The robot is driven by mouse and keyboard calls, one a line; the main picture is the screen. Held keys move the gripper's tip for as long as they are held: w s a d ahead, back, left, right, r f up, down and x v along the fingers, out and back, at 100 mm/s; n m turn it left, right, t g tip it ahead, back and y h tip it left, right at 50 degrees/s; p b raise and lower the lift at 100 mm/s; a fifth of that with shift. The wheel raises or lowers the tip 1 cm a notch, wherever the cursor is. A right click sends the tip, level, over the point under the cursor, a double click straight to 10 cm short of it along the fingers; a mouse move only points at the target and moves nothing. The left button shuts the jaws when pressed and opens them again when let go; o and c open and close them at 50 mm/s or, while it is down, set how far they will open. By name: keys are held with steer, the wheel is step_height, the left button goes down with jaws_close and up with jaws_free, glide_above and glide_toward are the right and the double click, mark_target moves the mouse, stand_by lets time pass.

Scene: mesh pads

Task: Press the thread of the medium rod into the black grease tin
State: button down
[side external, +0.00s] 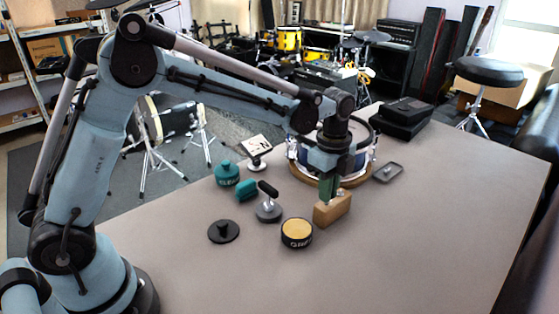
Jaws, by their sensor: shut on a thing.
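The black grease tin (297,240) stands open on the table, with a flat tan-yellow fill showing at its top. A wooden block (333,209) stands just to its right and a little behind. My gripper (328,196) points down over the left part of this block, its green fingers close to the block's top. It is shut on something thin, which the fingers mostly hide. This looks like a rod at the block, but I cannot tell its size or see its thread. The gripper is to the upper right of the tin, apart from it.
A black knobbed disc (223,232), a grey weight with a black handle (268,212), a teal block (247,191) and a teal tin (227,175) stand left. A drum (300,155) is close behind my gripper. A small grey tray (387,174) lies right. The front table is clear.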

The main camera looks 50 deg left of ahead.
steer(key=shift+r, duration=2.75)
steer(key=s+r, duration=0.3)
steer(key=s, duration=0.5)
steer(key=shift+s+a+f, duration=0.1)
steer(key=shift+a+f, duration=0.1)
steer(key=shift+f, duration=1.35)
steer(key=shift+s+a+f, duration=0.1)
steer(key=shift+a+f, duration=0.05)
steer(key=shift+f, duration=1.4)
steer(key=shift+f, duration=0.5)
step_height(320, 180, up, 7)
steer(key=shift+a, duration=0.1)
